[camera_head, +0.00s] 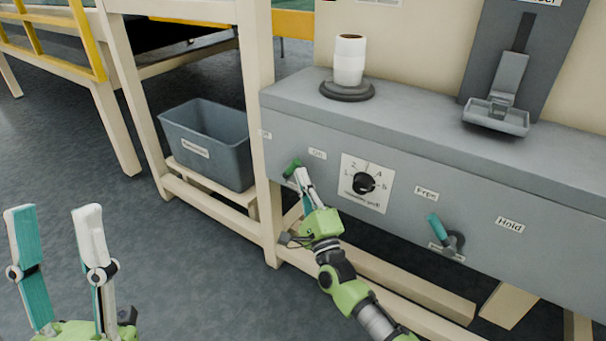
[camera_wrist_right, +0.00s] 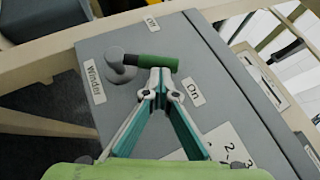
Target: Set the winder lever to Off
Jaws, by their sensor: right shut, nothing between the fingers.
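The winder lever (camera_head: 291,168) is on the front of the grey machine and has a green handle. The right wrist view shows its green handle (camera_wrist_right: 157,62) on a grey pivot, pointing between the "Off" label (camera_wrist_right: 151,23) and the "On" label (camera_wrist_right: 194,92), closer to "On". My right gripper (camera_head: 302,172) is shut and empty. Its fingertips (camera_wrist_right: 160,74) are right at the handle, on its "On" side; whether they touch it I cannot tell. My left gripper (camera_head: 54,210) is open and empty, away from the machine at lower left.
A numbered dial (camera_head: 365,184) is just right of the lever. A teal lever (camera_head: 438,228) near the "Hold" label is further right. A white roll (camera_head: 349,60) stands on the machine top. A grey bin (camera_head: 210,140) sits left of the machine. The floor at left is clear.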

